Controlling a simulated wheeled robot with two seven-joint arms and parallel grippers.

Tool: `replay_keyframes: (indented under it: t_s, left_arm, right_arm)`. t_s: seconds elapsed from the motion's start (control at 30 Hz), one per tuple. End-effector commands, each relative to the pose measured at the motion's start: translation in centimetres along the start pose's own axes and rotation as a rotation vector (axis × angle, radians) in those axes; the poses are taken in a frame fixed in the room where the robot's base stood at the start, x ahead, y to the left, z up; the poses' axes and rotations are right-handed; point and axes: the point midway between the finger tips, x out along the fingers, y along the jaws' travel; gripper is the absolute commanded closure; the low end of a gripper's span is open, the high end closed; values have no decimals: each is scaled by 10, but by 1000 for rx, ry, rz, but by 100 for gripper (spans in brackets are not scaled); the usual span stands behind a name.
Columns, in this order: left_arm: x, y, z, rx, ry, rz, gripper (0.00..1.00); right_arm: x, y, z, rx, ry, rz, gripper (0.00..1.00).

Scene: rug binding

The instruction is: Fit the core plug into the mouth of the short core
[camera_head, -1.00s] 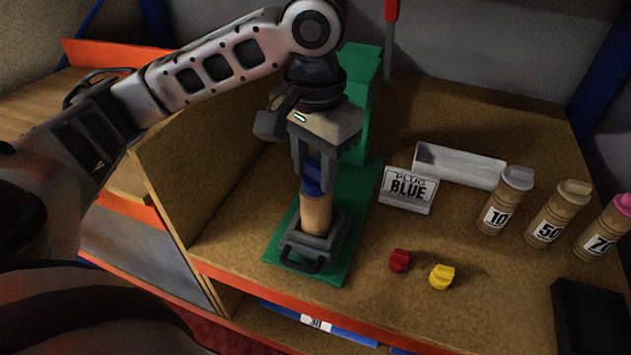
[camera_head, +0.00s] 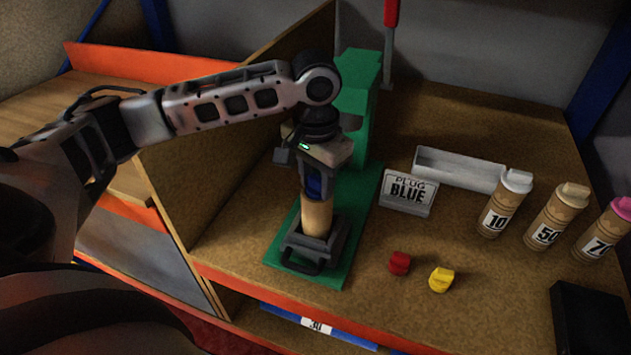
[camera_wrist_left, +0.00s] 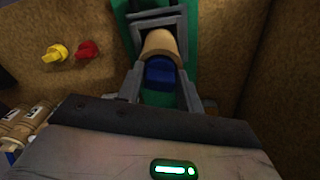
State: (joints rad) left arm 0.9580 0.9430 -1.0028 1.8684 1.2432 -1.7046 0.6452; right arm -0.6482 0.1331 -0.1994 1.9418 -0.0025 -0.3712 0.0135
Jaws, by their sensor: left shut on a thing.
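The short core (camera_head: 317,218), a tan tube, stands upright in a grey clamp (camera_head: 331,245) on a green base. The blue core plug (camera_head: 314,186) is at the top of the core, in line with it. My left gripper (camera_head: 316,196) points down from above and is shut on the plug. In the left wrist view the plug (camera_wrist_left: 160,72) sits between the fingers, against the end of the core (camera_wrist_left: 163,42). How deep the plug is in the mouth is hidden. My right gripper is not in view.
A red plug (camera_head: 399,263) and a yellow plug (camera_head: 441,279) lie on the bench to the right. A "PLUG BLUE" sign (camera_head: 408,192), a white tray (camera_head: 460,170) and capped tubes (camera_head: 502,204) stand further right. A wooden partition (camera_head: 215,150) is on the left.

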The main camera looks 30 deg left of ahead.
Motion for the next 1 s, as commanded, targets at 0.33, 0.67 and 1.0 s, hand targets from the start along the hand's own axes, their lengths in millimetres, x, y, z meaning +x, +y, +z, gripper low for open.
replay_keyframes:
  t_s: [0.33, 0.67, 1.0]
  left_arm:
    - [23, 3, 6, 2, -29, 4, 86]
    - [28, 5, 6, 3, -30, 9, 46]
    - [3, 5, 5, 6, -28, 9, 42]
  right_arm:
    - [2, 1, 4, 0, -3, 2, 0]
    - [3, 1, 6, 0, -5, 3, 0]
    - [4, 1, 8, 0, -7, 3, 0]
